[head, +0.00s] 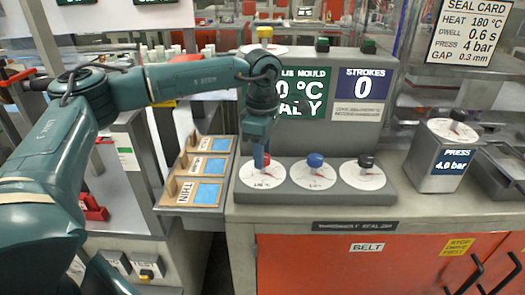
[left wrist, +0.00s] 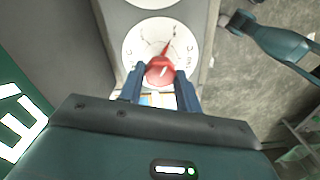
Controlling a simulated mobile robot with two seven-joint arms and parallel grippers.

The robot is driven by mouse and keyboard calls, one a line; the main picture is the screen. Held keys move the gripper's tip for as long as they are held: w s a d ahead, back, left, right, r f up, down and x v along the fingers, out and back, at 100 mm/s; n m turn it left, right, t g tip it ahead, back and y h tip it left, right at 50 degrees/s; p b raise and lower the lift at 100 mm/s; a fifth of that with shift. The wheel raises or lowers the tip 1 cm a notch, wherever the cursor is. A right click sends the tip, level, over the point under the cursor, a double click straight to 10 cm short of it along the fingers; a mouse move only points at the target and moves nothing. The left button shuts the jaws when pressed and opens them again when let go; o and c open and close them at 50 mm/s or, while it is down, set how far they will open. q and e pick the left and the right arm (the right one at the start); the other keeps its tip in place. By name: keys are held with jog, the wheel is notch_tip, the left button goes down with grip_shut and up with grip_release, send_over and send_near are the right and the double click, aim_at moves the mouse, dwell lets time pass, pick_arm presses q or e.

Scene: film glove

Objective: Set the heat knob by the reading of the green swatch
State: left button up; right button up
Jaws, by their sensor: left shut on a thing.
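My left gripper (head: 263,157) points down and is shut on the red knob (head: 267,162) of the leftmost dial (head: 250,180) on the grey panel. In the left wrist view the red knob (left wrist: 160,70) sits between the two blue fingers, its pointer towards the top right of the white dial. A green display (head: 305,95) behind is partly hidden by my arm; "0 °C" shows. Blue swatches (head: 208,193) lie on wooden boards at the left, one marked THIN. I make out no green swatch. My right gripper is not in view.
A blue knob (head: 315,160) and a black knob (head: 366,162) stand to the right on dials. A seal card (head: 474,32) reads heat 180 °C, dwell 0.6 s, press 4 bar, gap 0.3 mm. A press box (head: 447,160) shows 4.0 bar. The strokes display (head: 363,85) shows 0.

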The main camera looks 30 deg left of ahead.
pick_arm(q)
jog(key=c, duration=0.3)
jog(key=shift+c, duration=0.2)
jog(key=m, duration=0.5)
jog(key=shift+m, duration=0.3)
jog(key=m, duration=1.2)
jog(key=shift+m, duration=0.4)
jog(key=m, duration=0.5)
jog(key=shift+m, duration=0.4)
